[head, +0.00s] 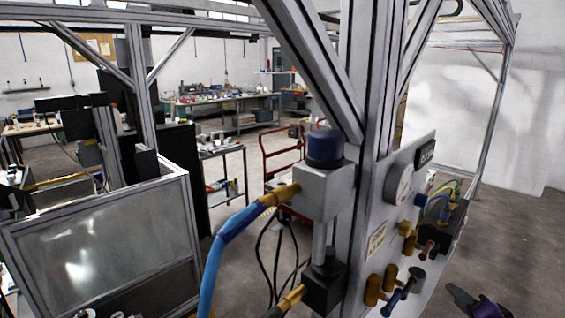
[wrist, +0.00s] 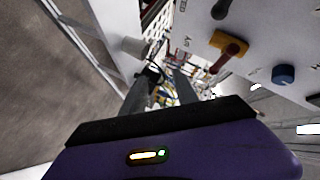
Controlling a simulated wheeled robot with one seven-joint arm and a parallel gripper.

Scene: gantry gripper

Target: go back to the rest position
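My gripper (wrist: 164,78) shows in the wrist view as two grey fingers beyond a black bar and a purple body with a lit indicator. A gap with background showing through lies between the fingers, so it is open, and I see nothing held. In the head view a purple and dark part of my arm (head: 480,304) shows at the bottom right edge, to the right of the panel. The fingertips are not clear there. In the wrist view a light panel (wrist: 262,40) with knobs is to the right of the fingers.
A panel (head: 378,212) with a gauge, brass fittings and valves is mounted on a metal frame post (head: 372,110). A blue hose (head: 228,240) runs to a regulator (head: 323,190). A glazed enclosure (head: 100,250) stands at left. Open floor (head: 515,230) lies at right.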

